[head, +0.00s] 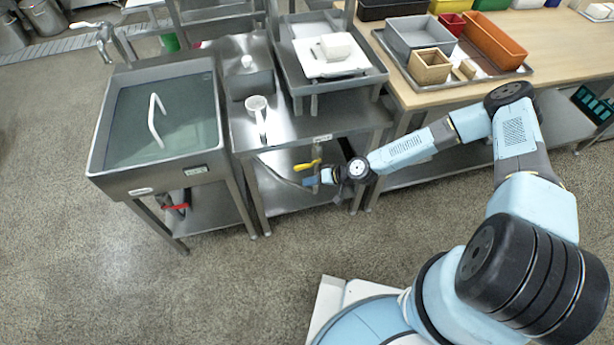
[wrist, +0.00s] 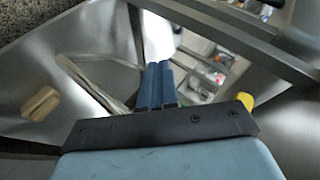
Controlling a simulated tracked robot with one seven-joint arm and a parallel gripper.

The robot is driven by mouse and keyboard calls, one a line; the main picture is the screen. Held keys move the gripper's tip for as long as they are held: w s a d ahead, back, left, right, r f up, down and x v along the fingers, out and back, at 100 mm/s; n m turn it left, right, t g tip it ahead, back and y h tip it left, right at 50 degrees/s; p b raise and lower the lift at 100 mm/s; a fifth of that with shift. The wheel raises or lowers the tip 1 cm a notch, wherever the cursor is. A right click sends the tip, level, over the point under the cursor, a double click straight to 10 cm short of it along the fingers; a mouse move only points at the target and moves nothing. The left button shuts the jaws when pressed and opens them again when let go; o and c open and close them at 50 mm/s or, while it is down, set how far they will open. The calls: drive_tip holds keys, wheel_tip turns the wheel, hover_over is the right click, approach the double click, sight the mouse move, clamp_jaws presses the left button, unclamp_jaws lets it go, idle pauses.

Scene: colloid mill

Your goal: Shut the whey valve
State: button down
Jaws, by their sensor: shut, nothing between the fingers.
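A yellow lever handle (head: 307,165) shows under the front of the steel draining table, just above my gripper. I take it for the whey valve's handle, but no label is readable. My gripper (head: 310,181) is at its lower side, shut and empty, with blue fingers. I cannot tell if they touch. In the wrist view my shut fingers (wrist: 158,78) point away from the camera, and a yellow rounded end (wrist: 245,101) shows to their right, partly hidden behind the gripper body. The valve body is mostly hidden. A red valve handle (head: 175,207) sits under the sink at the left.
A steel sink (head: 152,178) of greenish liquid stands left of the draining table (head: 290,125). A white cup (head: 257,103) and a tray with a white block (head: 336,46) stand on that table. A wooden bench (head: 400,95) with bins is at right. Floor in front is clear.

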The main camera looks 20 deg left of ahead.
drive_tip(key=d+f, duration=0.3)
drive_tip(key=d, duration=0.5)
drive_tip(key=shift+w+f, duration=0.4)
